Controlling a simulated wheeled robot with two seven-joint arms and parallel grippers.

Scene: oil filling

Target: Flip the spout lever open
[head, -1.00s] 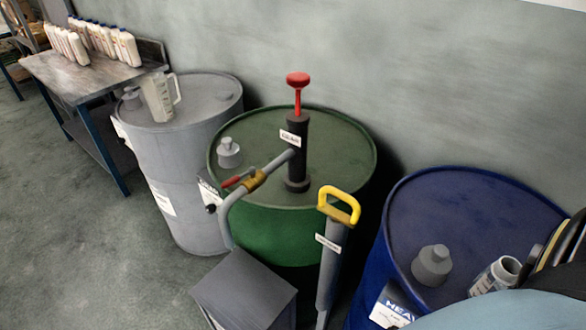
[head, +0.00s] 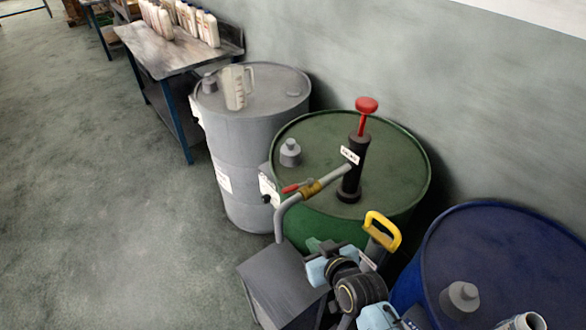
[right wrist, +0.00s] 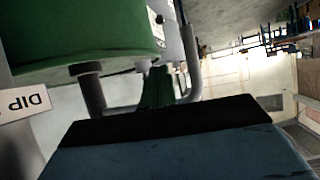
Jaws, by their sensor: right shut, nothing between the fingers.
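The pump (head: 353,165) with a red knob stands upright on the green drum (head: 397,165). Its grey spout (head: 287,212) reaches left and bends down past the rim. A small red lever (head: 297,187) lies by the brass valve (head: 313,188) on the spout, pointing left along it. My right gripper (head: 317,244) is shut and empty, below and right of the spout's bend, apart from the lever. In the right wrist view the green fingers (right wrist: 157,88) are together. The lever cannot be made out there. My left gripper is not in view.
A yellow-handled dip tool (head: 383,231) stands close to my right gripper. A dark grey box (head: 275,280) is below the spout. The grey drum (head: 250,135) bears a clear jug (head: 235,90); the blue drum (head: 510,250) is at right. The floor at left is clear.

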